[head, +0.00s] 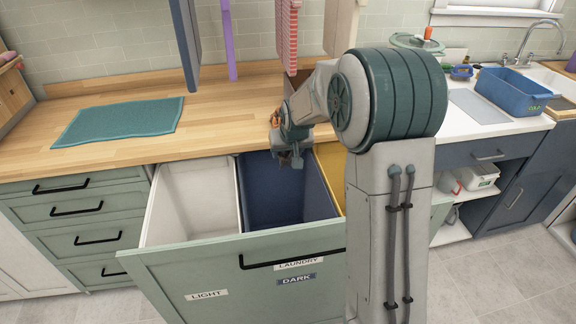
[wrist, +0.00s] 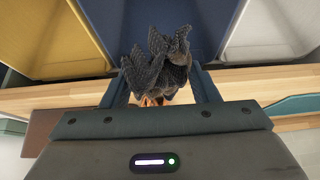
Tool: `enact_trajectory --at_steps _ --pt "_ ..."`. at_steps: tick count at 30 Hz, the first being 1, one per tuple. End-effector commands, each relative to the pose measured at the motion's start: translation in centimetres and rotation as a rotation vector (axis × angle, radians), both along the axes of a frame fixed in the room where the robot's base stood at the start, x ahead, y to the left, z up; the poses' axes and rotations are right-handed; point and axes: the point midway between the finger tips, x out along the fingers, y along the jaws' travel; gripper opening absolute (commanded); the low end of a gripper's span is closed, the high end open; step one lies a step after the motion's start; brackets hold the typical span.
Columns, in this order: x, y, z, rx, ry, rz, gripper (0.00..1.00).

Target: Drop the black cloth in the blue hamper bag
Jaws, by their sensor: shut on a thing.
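The black cloth (wrist: 157,62) is a crumpled, dark grey knit bunched between the fingers of my gripper (wrist: 160,76) in the wrist view. My gripper is shut on it. In the head view, my gripper (head: 290,158) hangs at the back edge of the blue hamper bag (head: 288,205), over or just behind its opening. The cloth is too small to make out clearly there. The blue bag is the middle compartment of a pulled-out drawer and looks empty where its inside shows. It also fills the top middle of the wrist view (wrist: 172,22).
A white bag (head: 190,205) is left of the blue one and a yellow bag (head: 331,170) is right, partly behind my arm. The drawer front (head: 225,275) carries LIGHT and DARK labels. The wooden counter (head: 225,110) with a teal towel (head: 118,120) lies behind.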

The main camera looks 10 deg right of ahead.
Motion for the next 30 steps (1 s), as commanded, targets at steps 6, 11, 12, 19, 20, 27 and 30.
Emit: enact_trajectory --at_steps 6,11,12,19,20,27,30 --pt "1.6 -0.4 -1.1 -0.011 -0.003 -0.011 0.32" --pt "2.0 -0.5 -0.9 -0.015 -0.002 -0.016 0.32" --pt "2.0 -0.5 -0.8 -0.015 -0.002 -0.016 0.32" --pt "2.0 -0.6 -2.2 -0.016 0.000 -0.017 0.32" --pt "2.0 -0.6 -2.5 -0.016 0.000 -0.017 0.32" --pt "2.0 -0.6 -5.5 -0.016 0.000 -0.016 0.32" --pt "2.0 -0.6 -6.3 -0.016 -0.002 -0.016 0.32"
